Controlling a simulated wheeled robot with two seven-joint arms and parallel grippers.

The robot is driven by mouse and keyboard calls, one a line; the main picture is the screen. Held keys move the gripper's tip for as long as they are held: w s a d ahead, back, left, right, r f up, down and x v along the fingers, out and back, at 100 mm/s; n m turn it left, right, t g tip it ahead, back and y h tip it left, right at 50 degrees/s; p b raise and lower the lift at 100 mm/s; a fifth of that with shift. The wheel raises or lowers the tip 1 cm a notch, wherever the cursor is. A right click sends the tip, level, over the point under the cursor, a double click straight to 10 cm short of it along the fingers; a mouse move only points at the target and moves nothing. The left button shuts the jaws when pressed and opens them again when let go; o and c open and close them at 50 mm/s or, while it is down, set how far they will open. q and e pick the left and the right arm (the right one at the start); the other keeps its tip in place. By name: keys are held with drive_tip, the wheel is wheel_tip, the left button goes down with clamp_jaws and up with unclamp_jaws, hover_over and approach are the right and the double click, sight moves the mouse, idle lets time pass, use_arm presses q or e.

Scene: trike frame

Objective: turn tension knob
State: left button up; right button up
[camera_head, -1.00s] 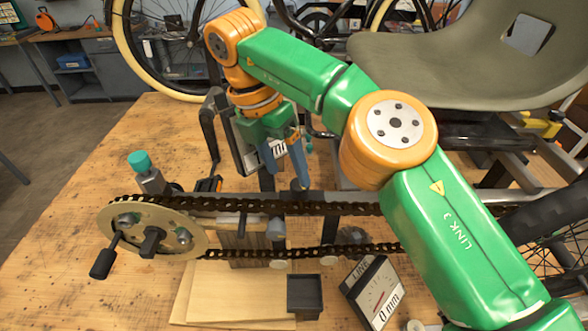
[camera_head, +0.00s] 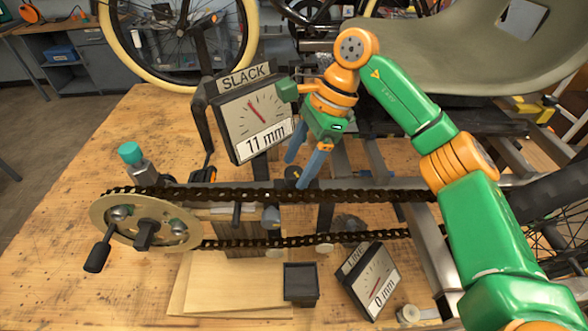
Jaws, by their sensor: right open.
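My right gripper (camera_head: 297,173) is open, with its two blue fingers pointing down above the upper run of the chain (camera_head: 340,195). A small dark round knob (camera_head: 292,174) sits low between the fingertips; I cannot tell whether they touch it. A teal-topped knob (camera_head: 130,153) stands on a grey post at the left, well apart from my gripper. The slack gauge (camera_head: 250,112) behind the chain reads 11 mm. The line gauge (camera_head: 370,280) in front reads 0 mm. My left gripper is out of view.
A chainring (camera_head: 180,232) with a black crank handle (camera_head: 97,257) stands at the left. A small black box (camera_head: 300,285) and flat wooden boards (camera_head: 220,275) lie in front. A grey seat (camera_head: 440,50) overhangs the back right. The left side of the wooden bench is clear.

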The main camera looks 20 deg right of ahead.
drive_tip(key=shift+x, duration=1.1)
clamp_jaws()
drive_tip(key=shift+f+m+t+b, duration=0.3)
drive_tip(key=shift+f+m+b, duration=0.05)
drive_tip(key=shift+m+b, duration=0.35)
drive_tip(key=shift+r+m+t+b, duration=0.25)
drive_tip(key=shift+m+b, duration=0.2)
drive_tip(key=shift+m, duration=0.35)
unclamp_jaws()
